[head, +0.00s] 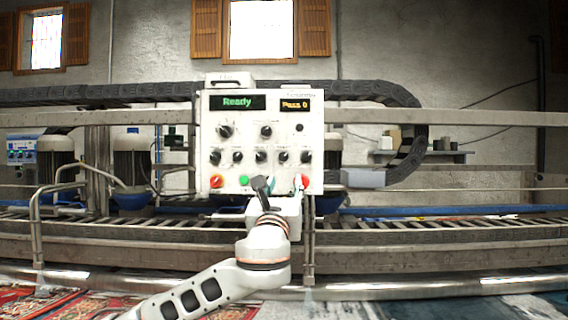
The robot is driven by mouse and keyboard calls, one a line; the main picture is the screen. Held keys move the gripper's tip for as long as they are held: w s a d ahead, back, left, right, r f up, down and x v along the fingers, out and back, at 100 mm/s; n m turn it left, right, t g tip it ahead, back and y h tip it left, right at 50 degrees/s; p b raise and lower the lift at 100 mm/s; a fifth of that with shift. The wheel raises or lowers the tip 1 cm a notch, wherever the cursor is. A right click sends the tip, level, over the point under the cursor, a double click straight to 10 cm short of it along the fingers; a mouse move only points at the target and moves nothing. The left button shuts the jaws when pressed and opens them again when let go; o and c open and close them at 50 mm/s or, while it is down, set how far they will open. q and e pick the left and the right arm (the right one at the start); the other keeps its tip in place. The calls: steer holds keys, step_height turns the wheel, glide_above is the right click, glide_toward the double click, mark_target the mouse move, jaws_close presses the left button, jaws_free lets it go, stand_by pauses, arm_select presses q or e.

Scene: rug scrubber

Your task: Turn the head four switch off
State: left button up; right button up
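The white control panel (260,108) stands ahead of me, with a green "Ready" display (237,102) and a "Pass 0" display (295,105). A lower row of several black knobs includes one at its middle (261,157) and one to the right of that (283,157). Their labels are too small to read, so I cannot tell which is the head four switch or how it is set. My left gripper (262,184) is in front of the panel's lower edge, below the knob row. Its dark fingers are too small to tell open from shut. My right gripper is out of view.
A metal rail (450,116) and a slatted conveyor (440,225) run across behind. Rugs (40,303) lie in front.

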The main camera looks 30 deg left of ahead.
mark_target(283, 159)
arm_select(q)
steer(key=shift+y, duration=0.5)
steer(key=w+a+r, duration=0.1)
steer(key=w+a+r+p, duration=0.1)
steer(key=w+r, duration=0.1)
steer(key=w+a+r+p, duration=0.1)
steer(key=r, duration=0.1)
steer(key=shift+w+a+r, duration=0.15)
steer(key=shift+w+a, duration=0.1)
steer(key=shift+a, duration=0.05)
steer(key=shift+w+a+r, duration=0.1)
steer(key=shift+w+a, duration=0.1)
steer(key=shift+w, duration=0.25)
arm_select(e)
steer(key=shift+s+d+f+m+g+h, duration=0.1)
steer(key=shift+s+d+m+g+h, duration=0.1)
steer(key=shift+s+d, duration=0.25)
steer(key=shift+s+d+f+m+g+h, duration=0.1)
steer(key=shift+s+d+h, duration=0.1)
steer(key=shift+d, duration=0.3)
arm_select(q)
jaws_close()
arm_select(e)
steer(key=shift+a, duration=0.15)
